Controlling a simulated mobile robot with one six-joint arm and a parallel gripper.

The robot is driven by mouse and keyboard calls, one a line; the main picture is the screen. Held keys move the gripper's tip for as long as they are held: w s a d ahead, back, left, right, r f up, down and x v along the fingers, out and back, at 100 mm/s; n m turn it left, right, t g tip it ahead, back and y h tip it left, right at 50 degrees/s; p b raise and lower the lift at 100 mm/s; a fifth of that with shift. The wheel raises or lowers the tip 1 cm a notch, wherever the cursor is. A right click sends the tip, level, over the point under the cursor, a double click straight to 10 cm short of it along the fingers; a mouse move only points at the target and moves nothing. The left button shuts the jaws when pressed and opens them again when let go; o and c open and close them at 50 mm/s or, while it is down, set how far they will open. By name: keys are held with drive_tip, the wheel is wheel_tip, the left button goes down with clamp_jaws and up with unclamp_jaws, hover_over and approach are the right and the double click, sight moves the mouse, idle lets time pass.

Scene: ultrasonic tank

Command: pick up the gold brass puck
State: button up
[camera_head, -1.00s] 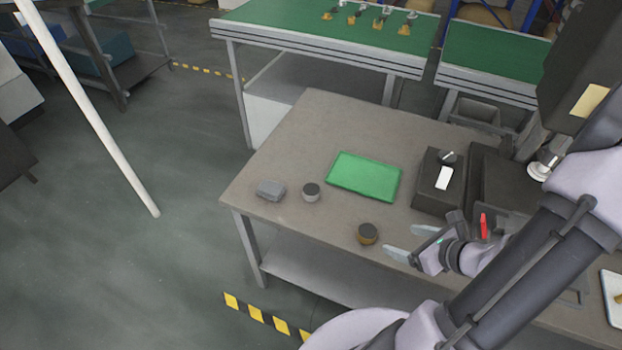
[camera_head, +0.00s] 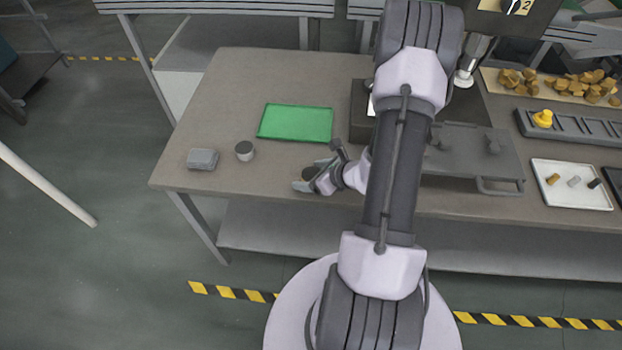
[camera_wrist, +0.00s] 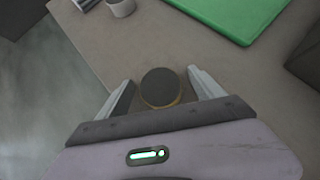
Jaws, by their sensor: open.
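The gold brass puck (camera_wrist: 161,88) has a dark top and a thin gold rim, and it sits on the grey-brown table. In the wrist view it lies between the two fingers of my open gripper (camera_wrist: 164,92), with a gap to each finger. In the head view my gripper (camera_head: 306,180) is low over the table's front edge. The puck's dark top (camera_head: 312,173) shows there partly hidden by the fingers. I cannot tell the exact height of the fingers over the table.
A green mat (camera_head: 295,122) lies behind. A dark machine, a grey rack (camera_head: 590,128) and a white tray (camera_head: 568,194) are to the right.

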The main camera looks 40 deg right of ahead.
clamp_jaws()
drive_tip(key=shift+r, duration=0.1)
idle(0.3)
